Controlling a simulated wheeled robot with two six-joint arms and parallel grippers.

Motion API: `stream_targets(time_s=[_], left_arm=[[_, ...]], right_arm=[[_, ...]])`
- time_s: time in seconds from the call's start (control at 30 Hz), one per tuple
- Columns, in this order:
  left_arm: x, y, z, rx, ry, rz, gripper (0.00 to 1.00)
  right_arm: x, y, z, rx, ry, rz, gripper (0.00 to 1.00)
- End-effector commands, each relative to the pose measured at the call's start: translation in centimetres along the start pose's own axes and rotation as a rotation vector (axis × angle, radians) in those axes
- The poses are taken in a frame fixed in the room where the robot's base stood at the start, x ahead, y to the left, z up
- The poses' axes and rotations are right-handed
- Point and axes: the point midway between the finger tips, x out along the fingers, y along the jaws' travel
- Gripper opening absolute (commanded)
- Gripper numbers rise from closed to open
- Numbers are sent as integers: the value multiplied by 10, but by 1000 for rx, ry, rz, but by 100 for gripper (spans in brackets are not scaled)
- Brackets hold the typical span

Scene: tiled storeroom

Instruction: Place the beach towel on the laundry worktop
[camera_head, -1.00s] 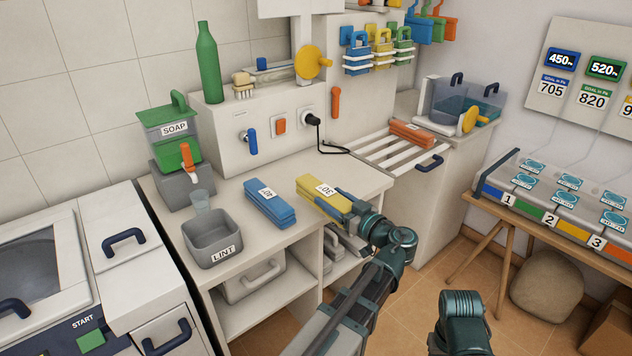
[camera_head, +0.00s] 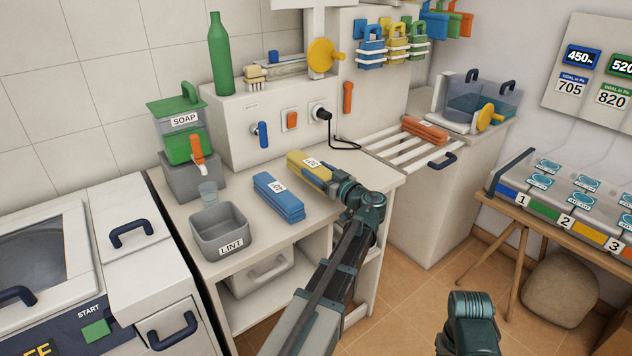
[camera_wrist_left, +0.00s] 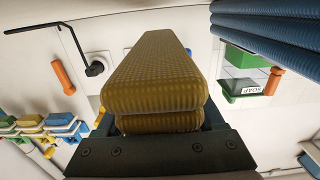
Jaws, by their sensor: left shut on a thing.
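A yellow folded towel (camera_head: 301,168) with a white label is held at its near end by my left gripper (camera_head: 337,184). It is over the back right part of the worktop (camera_head: 340,208); I cannot tell whether it touches the surface. In the left wrist view the yellow towel (camera_wrist_left: 153,75) sits between the jaws, pointing away from them. A blue folded towel (camera_head: 280,199) lies on the worktop to its left, and shows in the left wrist view (camera_wrist_left: 275,35).
A grey lint bin (camera_head: 220,232), a small cup (camera_head: 209,193) and a soap dispenser (camera_head: 183,130) stand on the worktop's left. A panel with a plug (camera_head: 320,112) rises behind. An orange towel (camera_head: 425,131) lies on the slatted rack to the right.

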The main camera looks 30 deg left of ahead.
Motion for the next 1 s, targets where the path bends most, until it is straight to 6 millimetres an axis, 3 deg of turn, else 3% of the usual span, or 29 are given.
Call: stream_targets(time_s=[0.1,0.33,0.67,1.0], left_arm=[[10,1,1,0,1,0,4],[10,1,3,0,1,0,4],[10,1,38,0,1,0,4],[10,1,37,0,1,0,4]], right_arm=[[1,0,0,0,0,0,50],[4,0,0,0,0,0,50],[38,-4,-2,0,0,0,50],[37,-4,-2,0,0,0,50]])
